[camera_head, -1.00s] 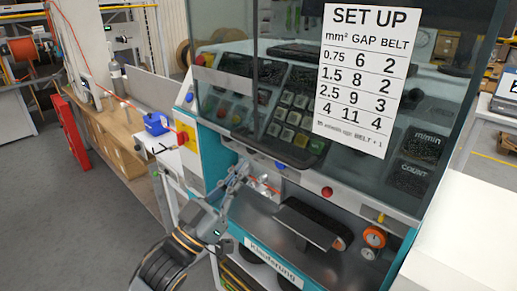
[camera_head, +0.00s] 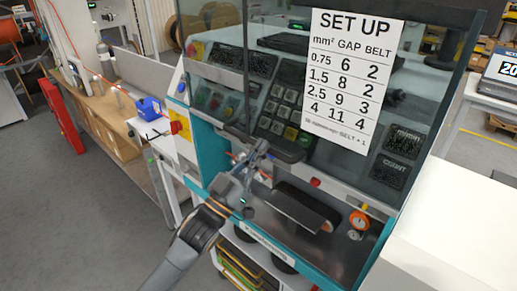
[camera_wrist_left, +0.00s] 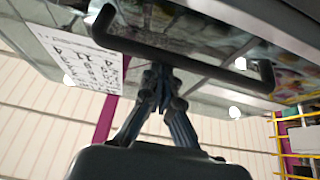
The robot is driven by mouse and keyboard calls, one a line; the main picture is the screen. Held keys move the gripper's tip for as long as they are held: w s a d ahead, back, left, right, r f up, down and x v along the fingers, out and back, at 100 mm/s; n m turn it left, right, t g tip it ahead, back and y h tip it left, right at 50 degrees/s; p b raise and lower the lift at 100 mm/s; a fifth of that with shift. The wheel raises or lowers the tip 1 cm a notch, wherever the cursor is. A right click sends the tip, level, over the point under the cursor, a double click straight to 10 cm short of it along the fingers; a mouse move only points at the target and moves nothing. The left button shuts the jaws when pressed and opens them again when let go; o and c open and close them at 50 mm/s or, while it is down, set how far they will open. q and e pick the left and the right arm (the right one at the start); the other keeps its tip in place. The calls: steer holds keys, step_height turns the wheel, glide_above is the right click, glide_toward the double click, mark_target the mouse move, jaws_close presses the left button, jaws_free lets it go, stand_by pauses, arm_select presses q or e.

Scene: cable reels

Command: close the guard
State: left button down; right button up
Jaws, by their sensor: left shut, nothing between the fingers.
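The guard (camera_head: 274,68) is a clear panel on the front of the teal machine, with a white SET UP sheet (camera_head: 352,85) on it. In the left wrist view a black bar handle (camera_wrist_left: 185,57) runs across the guard's panel. My left gripper (camera_head: 262,146) is in front of the guard's lower part in the head view. Its closed fingers (camera_wrist_left: 161,78) reach up to the handle's bar in the wrist view, with nothing between them. I cannot tell whether they touch the handle. My right gripper is not in view.
A red button (camera_head: 315,182) and an orange-rimmed gauge (camera_head: 359,220) sit on the machine's lower front, near a dark chute (camera_head: 298,207). A blue box (camera_head: 150,107) stands on a side stand at left. Grey floor (camera_head: 75,215) is clear at lower left.

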arm_select(q)
steer(key=shift+f, duration=0.1)
step_height(320, 180, down, 38)
steer(key=b, duration=2.9)
steer(key=shift+f, duration=0.15)
